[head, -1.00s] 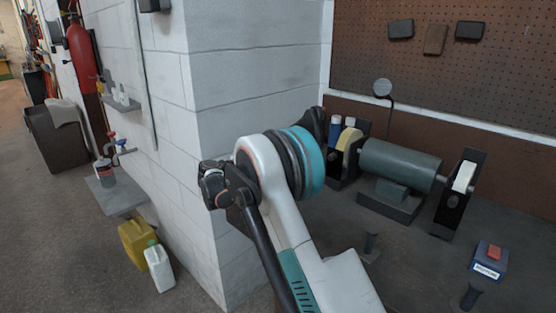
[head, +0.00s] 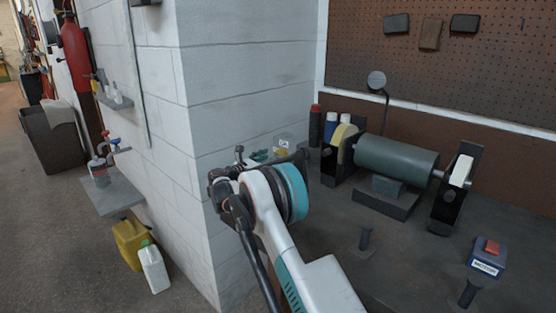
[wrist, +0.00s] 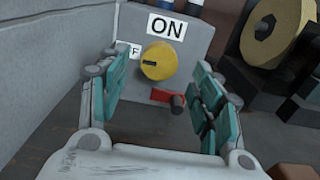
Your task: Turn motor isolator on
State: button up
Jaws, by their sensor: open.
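A grey box in the wrist view (wrist: 195,30) carries a round yellow knob (wrist: 158,61) with a dark slot lying roughly level. A white ON label (wrist: 167,26) is above the knob. A second label (wrist: 135,51) at its left is partly hidden and shows an F. A red piece (wrist: 168,96) with a dark peg sits below the knob. My gripper (wrist: 162,70) is open and empty, its teal fingers on either side of the knob, apart from it in the picture. In the head view the box (head: 289,140) is mostly hidden behind my arm.
A bench grinder (head: 396,160) with a pale wheel stands right of the box, and several bottles (head: 330,124) stand behind it. A white block wall (head: 225,215) is at the left.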

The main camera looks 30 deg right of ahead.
jog(key=shift+b+x, duration=0.6)
jog(key=shift+x, duration=1.75)
jog(key=c, duration=1.1)
